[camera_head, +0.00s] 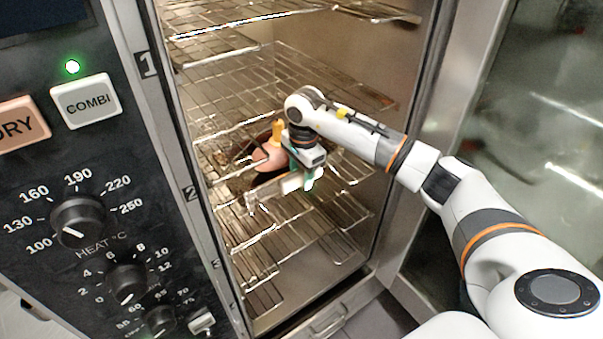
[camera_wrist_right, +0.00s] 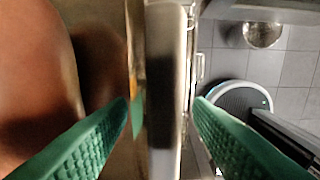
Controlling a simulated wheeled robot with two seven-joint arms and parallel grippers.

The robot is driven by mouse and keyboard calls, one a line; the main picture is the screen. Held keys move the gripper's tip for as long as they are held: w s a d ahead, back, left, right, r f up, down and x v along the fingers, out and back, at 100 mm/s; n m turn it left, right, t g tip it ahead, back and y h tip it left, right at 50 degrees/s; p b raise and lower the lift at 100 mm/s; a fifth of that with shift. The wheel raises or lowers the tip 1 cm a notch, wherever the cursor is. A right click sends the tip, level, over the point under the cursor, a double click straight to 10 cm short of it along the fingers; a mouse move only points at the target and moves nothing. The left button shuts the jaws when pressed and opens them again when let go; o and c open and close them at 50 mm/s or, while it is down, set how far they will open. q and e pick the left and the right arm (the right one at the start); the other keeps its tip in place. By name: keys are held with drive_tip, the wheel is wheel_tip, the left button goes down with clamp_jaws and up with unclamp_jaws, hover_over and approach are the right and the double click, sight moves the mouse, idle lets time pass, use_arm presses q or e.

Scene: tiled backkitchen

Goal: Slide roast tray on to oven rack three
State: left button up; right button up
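The roast tray (camera_head: 262,196) is inside the open oven, with a pinkish-brown roast (camera_head: 268,157) on it. It sits about midway up the oven; whether it rests on a rack is hard to tell. My right gripper (camera_head: 308,182) is at the tray's near right side. In the wrist view its green fingers (camera_wrist_right: 163,100) stand apart on either side of the tray's pale upright wall (camera_wrist_right: 166,90), with small gaps showing. The roast fills the left of that view. Oven rack three (camera_head: 265,245) appears low, near the panel's "3" label. My left gripper is not in view.
More wire racks (camera_head: 235,80) cross the oven above. The control panel (camera_head: 90,190) with knobs borders the opening on the left, and the glass door (camera_head: 530,120) stands open on the right. Grey floor tiles (camera_wrist_right: 290,60) show in the wrist view.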

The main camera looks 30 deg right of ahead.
drive_tip(key=shift+s+f, duration=0.2)
drive_tip(key=shift+w+r, duration=0.1)
drive_tip(key=shift+r, duration=0.35)
wheel_tip(320, 180, up, 12)
drive_tip(key=b, duration=0.3)
drive_tip(key=shift+s+f, duration=0.25)
drive_tip(key=shift+s, duration=0.15)
drive_tip(key=shift+d+r, duration=0.1)
wheel_tip(320, 180, up, 8)
drive_tip(key=p, duration=0.6)
